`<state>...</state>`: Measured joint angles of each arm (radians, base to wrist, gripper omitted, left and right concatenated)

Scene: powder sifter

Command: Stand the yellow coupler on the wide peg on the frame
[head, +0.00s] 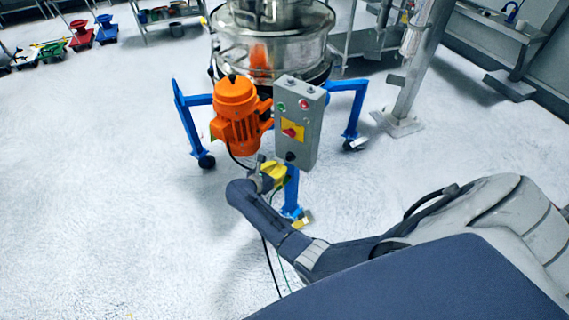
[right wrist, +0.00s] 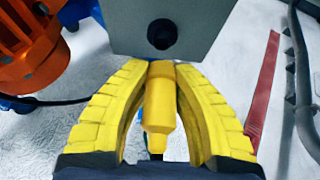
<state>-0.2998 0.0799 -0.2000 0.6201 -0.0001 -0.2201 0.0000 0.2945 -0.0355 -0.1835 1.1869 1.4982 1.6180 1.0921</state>
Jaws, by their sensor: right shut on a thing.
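My right gripper (head: 276,172) is just below the grey control box in the head view. In the right wrist view its yellow ribbed fingers (right wrist: 160,85) are shut on the yellow coupler (right wrist: 158,112), a stepped cylinder with a wider body and a narrower end toward the camera. In the head view the coupler cannot be told apart from the yellow fingers. The blue frame (head: 356,95) stands on casters under the sifter. I cannot make out the wide peg in either view.
The control box (head: 298,120) with buttons and the orange motor (head: 240,115) are close to my right gripper. A small yellow piece (head: 304,218) is at the foot of the front blue leg. A steel post (head: 420,70) stands at right.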

